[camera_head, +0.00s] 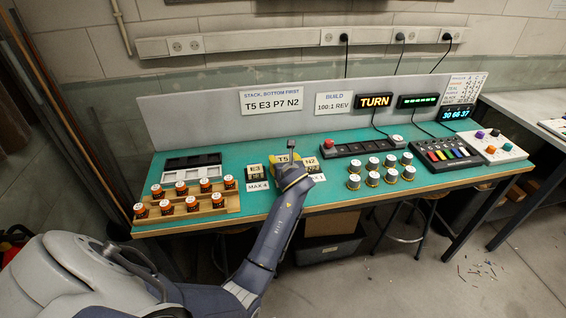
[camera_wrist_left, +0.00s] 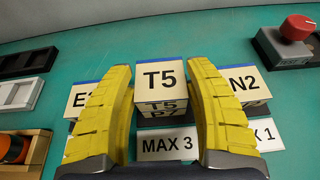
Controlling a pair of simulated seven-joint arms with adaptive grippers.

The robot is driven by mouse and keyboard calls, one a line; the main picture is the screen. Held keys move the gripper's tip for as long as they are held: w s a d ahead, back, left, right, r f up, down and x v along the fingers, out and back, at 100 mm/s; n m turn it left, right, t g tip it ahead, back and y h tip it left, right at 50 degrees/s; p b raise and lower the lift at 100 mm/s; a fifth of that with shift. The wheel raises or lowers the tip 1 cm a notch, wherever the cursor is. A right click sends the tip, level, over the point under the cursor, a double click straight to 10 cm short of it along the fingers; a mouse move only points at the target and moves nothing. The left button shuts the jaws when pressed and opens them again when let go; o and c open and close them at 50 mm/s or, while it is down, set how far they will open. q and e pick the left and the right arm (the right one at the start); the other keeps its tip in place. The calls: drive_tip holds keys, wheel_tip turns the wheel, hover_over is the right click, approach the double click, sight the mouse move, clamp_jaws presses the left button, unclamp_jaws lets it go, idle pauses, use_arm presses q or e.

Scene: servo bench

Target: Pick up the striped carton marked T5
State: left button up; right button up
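The T5 carton (camera_wrist_left: 161,77) sits between the two yellow fingers of my left gripper (camera_wrist_left: 161,85) in the left wrist view. In the head view my left gripper (camera_head: 286,160) is at the T5 carton (camera_head: 284,158), on the green bench. The E3 carton (camera_head: 255,171) is to its left and the N2 carton (camera_head: 310,163) to its right. My right gripper is out of view.
A wooden rack with orange-banded jars (camera_head: 190,213) stands left, near black and white trays (camera_head: 192,160). A sign (camera_head: 271,101) reads T5 E3 P7 N2.

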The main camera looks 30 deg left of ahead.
use_arm(q)
drive_tip(key=c, duration=0.7)
drive_tip(key=shift+r, duration=0.15)
